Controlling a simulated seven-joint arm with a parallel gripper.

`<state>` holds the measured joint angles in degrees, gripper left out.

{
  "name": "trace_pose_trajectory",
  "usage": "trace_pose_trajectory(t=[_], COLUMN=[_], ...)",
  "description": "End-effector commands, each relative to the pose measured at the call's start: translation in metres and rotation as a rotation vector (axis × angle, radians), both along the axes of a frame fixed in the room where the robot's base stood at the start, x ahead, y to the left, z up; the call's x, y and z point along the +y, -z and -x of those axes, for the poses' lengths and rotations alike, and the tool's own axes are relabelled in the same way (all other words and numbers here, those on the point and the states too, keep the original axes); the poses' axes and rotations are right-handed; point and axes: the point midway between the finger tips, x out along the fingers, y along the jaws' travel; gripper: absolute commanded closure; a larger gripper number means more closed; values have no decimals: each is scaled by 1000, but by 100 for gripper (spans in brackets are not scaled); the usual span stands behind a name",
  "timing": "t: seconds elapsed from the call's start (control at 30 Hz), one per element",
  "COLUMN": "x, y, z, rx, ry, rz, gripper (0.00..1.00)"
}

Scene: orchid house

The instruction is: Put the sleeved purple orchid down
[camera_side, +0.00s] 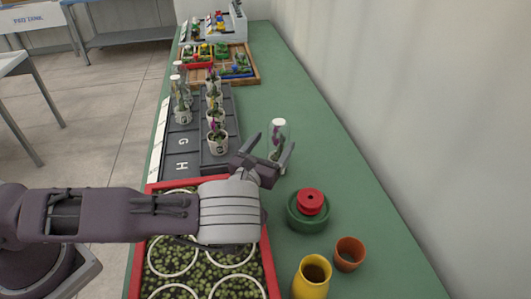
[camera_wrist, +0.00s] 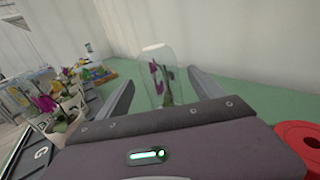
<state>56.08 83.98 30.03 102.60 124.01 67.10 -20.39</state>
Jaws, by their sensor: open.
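The sleeved purple orchid (camera_side: 278,134) is upright in a clear sleeve on the green bench, right of the dark lettered tray. In the wrist view the sleeved orchid (camera_wrist: 157,76) shows purple petals inside the sleeve, between my two fingers. My gripper (camera_side: 268,151) is open, with one finger on each side of the orchid in the picture. In the wrist view my gripper (camera_wrist: 160,88) shows gaps between the fingers and the sleeve. The orchid's base is partly hidden by my gripper.
The dark tray (camera_side: 180,162), marked G and H, holds several potted orchids. A red-rimmed tray (camera_side: 270,270) of green pellets with white rings lies under my arm. A green dish (camera_side: 297,220) with a red piece, a yellow vase (camera_side: 311,280) and an orange pot (camera_side: 349,254) stand nearby.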

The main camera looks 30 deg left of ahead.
Motion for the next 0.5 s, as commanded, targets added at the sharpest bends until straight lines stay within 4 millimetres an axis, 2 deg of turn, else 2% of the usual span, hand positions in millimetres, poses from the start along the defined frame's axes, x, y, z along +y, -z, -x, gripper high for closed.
trace_pose_trajectory(t=[0.1, 0.2, 0.33, 0.5], x=[-4, -7, -8, -8], y=[0, 0, 0, 0], z=[23, 37, 48, 51], rx=[1, 1, 0, 0], ry=[2, 2, 1, 1], rz=[-2, 0, -1, -1], gripper=[23, 23, 23, 23])
